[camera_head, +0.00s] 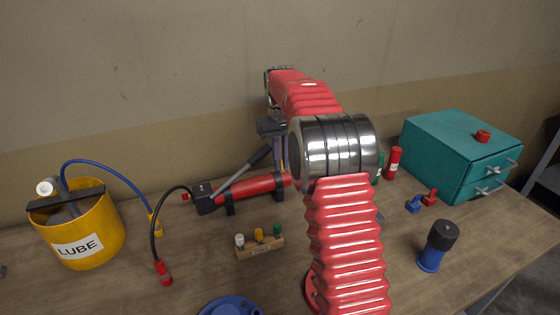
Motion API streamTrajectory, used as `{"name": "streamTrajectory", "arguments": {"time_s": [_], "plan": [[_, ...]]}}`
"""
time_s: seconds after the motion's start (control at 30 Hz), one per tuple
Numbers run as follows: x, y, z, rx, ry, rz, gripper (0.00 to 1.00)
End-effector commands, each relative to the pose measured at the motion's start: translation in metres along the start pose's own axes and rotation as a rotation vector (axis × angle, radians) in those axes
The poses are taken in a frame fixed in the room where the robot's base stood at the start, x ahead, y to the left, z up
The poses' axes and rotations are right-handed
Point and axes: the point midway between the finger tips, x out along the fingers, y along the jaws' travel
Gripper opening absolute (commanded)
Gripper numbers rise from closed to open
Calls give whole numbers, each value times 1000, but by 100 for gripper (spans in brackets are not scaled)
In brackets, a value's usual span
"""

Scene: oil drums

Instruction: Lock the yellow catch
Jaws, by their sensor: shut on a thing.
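My gripper (279,152) points down behind the red pump's right end, partly covered by my own arm. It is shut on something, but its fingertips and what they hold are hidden. I cannot make out a yellow catch for certain. The red hand pump (246,187) lies on the bench, and its dark lever (243,172) slants up to the right, its upper end close to my gripper. I cannot tell whether they touch.
A yellow LUBE bucket (98,248) with a blue hose stands left. A wooden block (262,251) holds white, yellow and green pegs. A teal drawer cabinet (440,150), red bottle (393,162) and blue-and-black canister (437,246) stand right. The front middle bench has some bare wood.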

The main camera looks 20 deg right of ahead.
Motion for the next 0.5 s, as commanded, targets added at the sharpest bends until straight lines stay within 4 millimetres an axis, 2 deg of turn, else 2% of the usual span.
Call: {"name": "streamTrajectory", "arguments": {"time_s": [0.5], "plan": [[1,0,-6,0,-119,2,0]]}}
